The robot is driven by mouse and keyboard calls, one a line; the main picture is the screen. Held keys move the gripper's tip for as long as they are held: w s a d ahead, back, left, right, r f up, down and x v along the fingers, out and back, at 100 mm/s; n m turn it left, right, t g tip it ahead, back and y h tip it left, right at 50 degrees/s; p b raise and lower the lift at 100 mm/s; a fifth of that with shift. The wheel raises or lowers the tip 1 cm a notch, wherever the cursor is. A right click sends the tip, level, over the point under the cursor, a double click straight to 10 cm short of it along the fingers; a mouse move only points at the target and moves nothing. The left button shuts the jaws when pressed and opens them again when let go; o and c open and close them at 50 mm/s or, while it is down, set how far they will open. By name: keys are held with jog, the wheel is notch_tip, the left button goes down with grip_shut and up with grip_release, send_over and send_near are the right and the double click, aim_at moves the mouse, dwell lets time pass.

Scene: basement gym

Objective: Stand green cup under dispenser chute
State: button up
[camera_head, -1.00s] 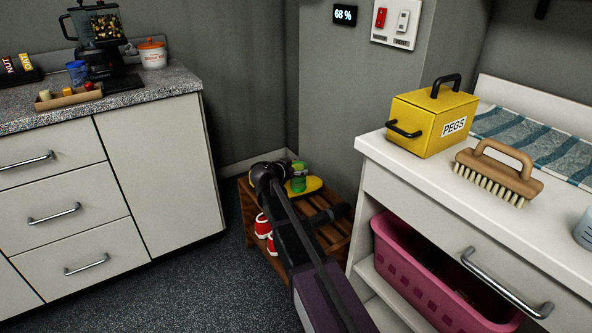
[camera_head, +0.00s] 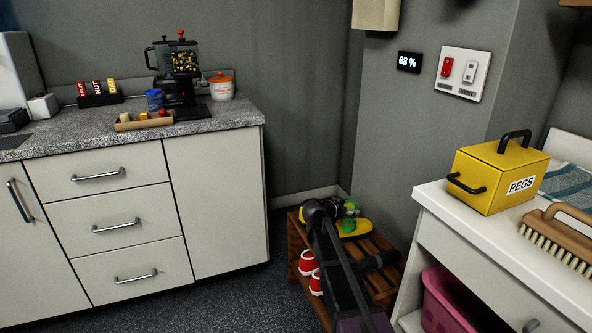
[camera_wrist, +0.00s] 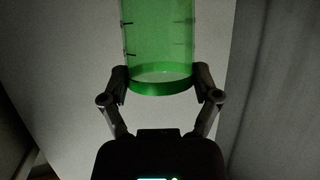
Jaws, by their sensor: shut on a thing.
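My gripper (camera_wrist: 162,80) is shut on the green cup (camera_wrist: 158,35), with one finger on each side of its thick green band in the wrist view. The cup is see-through with dark marks on its side; its far end is cut off. The dispenser (camera_head: 184,64), with a clear hopper of coloured pieces and a black body, stands on the left counter, well away from the cup. I cannot make out its chute clearly.
A blue cup (camera_head: 155,100), a tray (camera_head: 125,126) with small items and a white pot (camera_head: 221,88) stand around the dispenser on the counter (camera_head: 225,119). The low wooden rack (camera_head: 383,285) holds red shoes (camera_head: 308,263). A yellow peg box (camera_head: 492,180) is at right.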

notch_tip(320, 180, up, 39)
jog(key=p, duration=3.9)
jog(key=shift+r, duration=0.2)
jog(key=shift+s, duration=0.2)
